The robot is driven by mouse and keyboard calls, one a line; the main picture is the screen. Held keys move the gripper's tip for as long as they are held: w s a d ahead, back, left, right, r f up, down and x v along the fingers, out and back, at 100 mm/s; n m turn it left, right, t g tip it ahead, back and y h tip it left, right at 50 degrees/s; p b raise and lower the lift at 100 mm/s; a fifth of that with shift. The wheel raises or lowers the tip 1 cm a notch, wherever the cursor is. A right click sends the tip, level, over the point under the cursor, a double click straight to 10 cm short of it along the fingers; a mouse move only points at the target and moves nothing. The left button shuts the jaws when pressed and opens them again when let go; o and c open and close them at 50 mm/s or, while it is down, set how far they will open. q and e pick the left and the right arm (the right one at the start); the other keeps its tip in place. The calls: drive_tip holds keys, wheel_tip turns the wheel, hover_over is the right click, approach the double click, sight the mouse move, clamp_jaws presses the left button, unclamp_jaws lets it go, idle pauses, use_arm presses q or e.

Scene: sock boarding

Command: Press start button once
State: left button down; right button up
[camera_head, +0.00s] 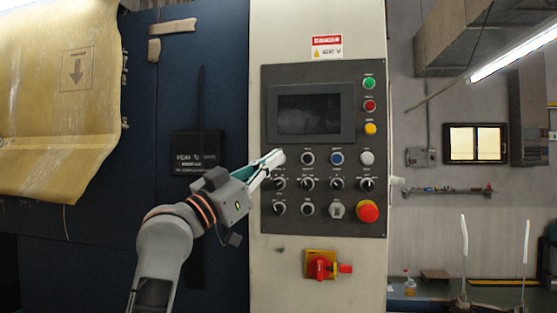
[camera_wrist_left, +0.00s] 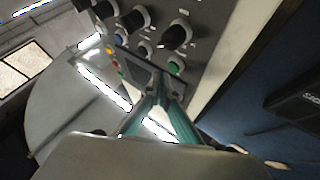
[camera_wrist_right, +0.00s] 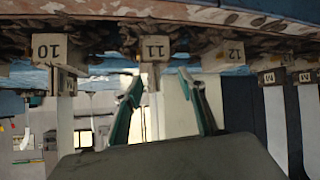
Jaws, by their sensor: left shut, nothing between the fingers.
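The grey control panel (camera_head: 323,187) stands upright with a screen, buttons and knobs. Its labels are too small to read, so I cannot tell which button is marked start. One green button (camera_head: 369,83) is at the panel's top right. Another green button (camera_wrist_left: 175,66) shows in the left wrist view, just beyond my left fingertips; in the head view the gripper covers that spot. My left gripper (camera_head: 279,157) is shut and empty at the left end of the upper button row; I cannot tell whether it touches. My right gripper (camera_wrist_right: 163,92) is open and empty.
A red emergency knob (camera_head: 368,211) sticks out at lower right, and a red rotary switch (camera_head: 322,266) sits below the panel. Knobs crowd the area around my left fingertips.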

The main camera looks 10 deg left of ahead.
use_arm(q)
drive_tip(key=shift+w, duration=0.1)
idle(0.4)
drive_tip(key=shift+w, duration=0.35)
drive_tip(key=shift+w+d, duration=0.1)
drive_tip(key=shift+w, duration=0.3)
idle(0.8)
drive_tip(key=shift+s+p, duration=0.15)
drive_tip(key=shift+p, duration=0.3)
drive_tip(key=shift+s+d+f+p, duration=0.1)
drive_tip(key=shift+s+p, duration=0.2)
drive_tip(key=shift+s, duration=0.15)
